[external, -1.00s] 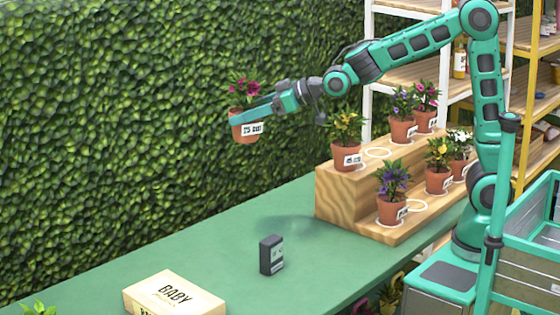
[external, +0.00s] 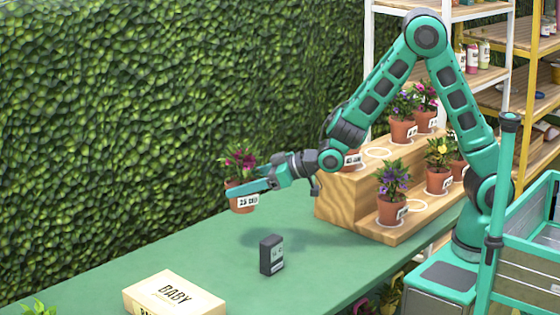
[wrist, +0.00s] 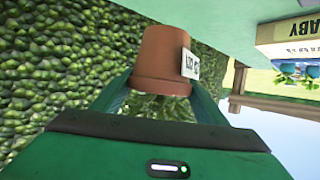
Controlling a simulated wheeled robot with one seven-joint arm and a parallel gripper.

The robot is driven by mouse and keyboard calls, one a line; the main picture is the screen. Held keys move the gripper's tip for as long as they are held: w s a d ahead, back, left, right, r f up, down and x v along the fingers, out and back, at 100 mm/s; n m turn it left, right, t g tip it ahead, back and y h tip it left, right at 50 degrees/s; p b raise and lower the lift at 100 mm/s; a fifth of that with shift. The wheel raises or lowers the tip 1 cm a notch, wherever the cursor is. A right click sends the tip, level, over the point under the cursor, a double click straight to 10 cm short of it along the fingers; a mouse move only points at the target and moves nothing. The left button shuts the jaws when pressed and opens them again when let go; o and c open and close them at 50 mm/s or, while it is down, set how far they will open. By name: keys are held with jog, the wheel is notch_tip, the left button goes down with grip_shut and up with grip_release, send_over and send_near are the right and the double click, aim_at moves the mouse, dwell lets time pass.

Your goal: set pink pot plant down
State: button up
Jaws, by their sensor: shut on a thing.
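The pink pot plant (external: 241,163), a terracotta pot with pink flowers and a white label, is held upright in my gripper (external: 246,188). The gripper is shut on the pot, which hangs in the air above the green table (external: 200,255), in front of the hedge. In the wrist view the pot (wrist: 160,55) sits between the two green fingers, upside down in that picture, with its label at the right. Its leaves (wrist: 155,105) are partly hidden behind the gripper body.
A black box-shaped device (external: 271,255) stands on the table below and right of the pot. A cream "BABY" box (external: 172,294) lies at the front left. A wooden stepped stand (external: 345,205) with several potted plants is at the right.

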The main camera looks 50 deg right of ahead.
jog(key=shift+w+d+f, duration=0.15)
jog(key=shift+d+f, duration=0.05)
jog(key=shift+f, duration=0.5)
jog(key=shift+w+d+f, duration=1.3)
jog(key=shift+f, duration=0.5)
jog(key=shift+w+d+f, duration=1.3)
jog(key=shift+w+f, duration=0.05)
jog(key=shift+f, duration=0.45)
jog(key=shift+w+d+f, duration=1.3)
jog(key=shift+f, duration=0.5)
jog(key=o, duration=1.4)
jog(key=shift+s, duration=0.1)
